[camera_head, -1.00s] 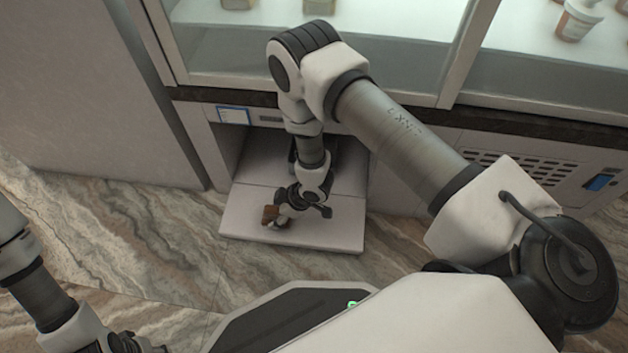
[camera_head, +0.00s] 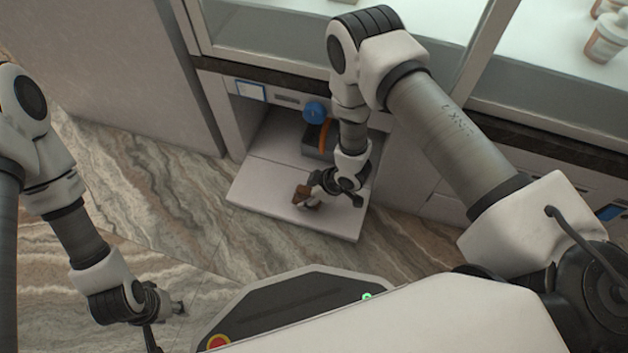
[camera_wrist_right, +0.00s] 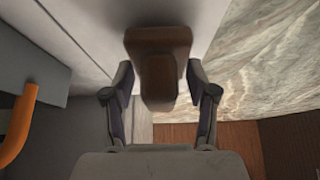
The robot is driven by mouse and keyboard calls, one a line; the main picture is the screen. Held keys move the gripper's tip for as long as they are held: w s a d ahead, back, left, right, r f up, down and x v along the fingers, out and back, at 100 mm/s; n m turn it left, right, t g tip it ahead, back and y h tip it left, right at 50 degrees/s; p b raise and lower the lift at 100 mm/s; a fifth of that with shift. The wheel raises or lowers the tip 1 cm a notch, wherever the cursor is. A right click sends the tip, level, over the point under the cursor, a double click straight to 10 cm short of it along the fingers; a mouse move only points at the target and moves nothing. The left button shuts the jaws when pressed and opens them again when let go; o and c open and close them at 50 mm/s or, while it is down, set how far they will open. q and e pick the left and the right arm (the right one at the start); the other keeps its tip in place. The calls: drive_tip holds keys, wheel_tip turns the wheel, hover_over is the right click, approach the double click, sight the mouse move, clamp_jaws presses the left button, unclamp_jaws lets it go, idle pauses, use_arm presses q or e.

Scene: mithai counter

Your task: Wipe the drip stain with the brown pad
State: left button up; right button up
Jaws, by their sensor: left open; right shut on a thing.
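The brown pad (camera_head: 301,196) is over the front part of the pale low shelf (camera_head: 258,190) in the head view. My right gripper (camera_head: 318,190) is shut on the pad, reaching down from above. In the right wrist view the brown pad (camera_wrist_right: 158,40) shows its wide block and narrower grip between the fingers of my right gripper (camera_wrist_right: 158,80). Whether the pad touches the shelf I cannot tell. I cannot make out the drip stain in either view. My left gripper (camera_head: 166,322) is open and empty, low at the left, away from the shelf.
A dark box with an orange handle (camera_head: 324,136) and a round blue part (camera_head: 315,112) stands in the recess behind the pad. The counter's glass front is above. Marbled floor (camera_head: 150,220) is open left of the shelf.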

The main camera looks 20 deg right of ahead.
drive_tip(key=shift+r+p, duration=2.45)
drive_tip(key=shift+r, duration=0.65)
drive_tip(key=shift+f, duration=0.1)
